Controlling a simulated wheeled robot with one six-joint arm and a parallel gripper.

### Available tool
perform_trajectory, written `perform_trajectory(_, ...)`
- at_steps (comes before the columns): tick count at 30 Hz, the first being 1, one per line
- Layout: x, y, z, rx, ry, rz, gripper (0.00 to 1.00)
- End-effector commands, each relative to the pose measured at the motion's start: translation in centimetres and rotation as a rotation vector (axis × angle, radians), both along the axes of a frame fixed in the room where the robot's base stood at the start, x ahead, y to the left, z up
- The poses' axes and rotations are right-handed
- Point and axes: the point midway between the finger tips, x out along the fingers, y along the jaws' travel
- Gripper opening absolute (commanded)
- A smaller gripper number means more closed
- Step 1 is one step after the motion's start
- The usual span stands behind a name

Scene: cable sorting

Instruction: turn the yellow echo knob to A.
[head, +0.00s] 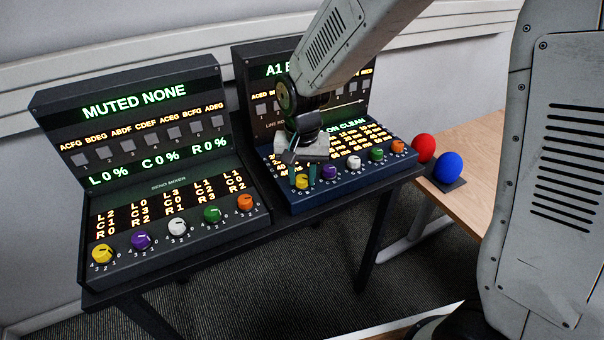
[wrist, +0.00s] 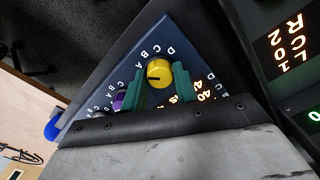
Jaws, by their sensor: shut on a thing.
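A yellow knob (head: 301,182) sits at the left end of the front row on the right console. In the wrist view the yellow knob (wrist: 158,73) stands between the green fingers of my gripper (wrist: 160,86), which is shut on it. Letters D, C, B and A run in an arc around it. A small dark mark shows on the knob's top, but I cannot tell which letter it points to. In the head view my gripper (head: 302,174) reaches down over the knob from above and partly hides the console's panel.
A purple knob (head: 329,172) stands just right of the yellow one, with white, green and orange knobs beyond. The left console (head: 180,185) has its own knob row, including another yellow knob (head: 102,253). A red ball (head: 424,148) and a blue ball (head: 448,166) sit at right.

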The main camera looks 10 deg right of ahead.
Motion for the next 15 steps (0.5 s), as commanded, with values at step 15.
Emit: perform_trajectory(15, 0.01, 0.02, 0.04, 0.001, 0.0, -0.096, 0.07)
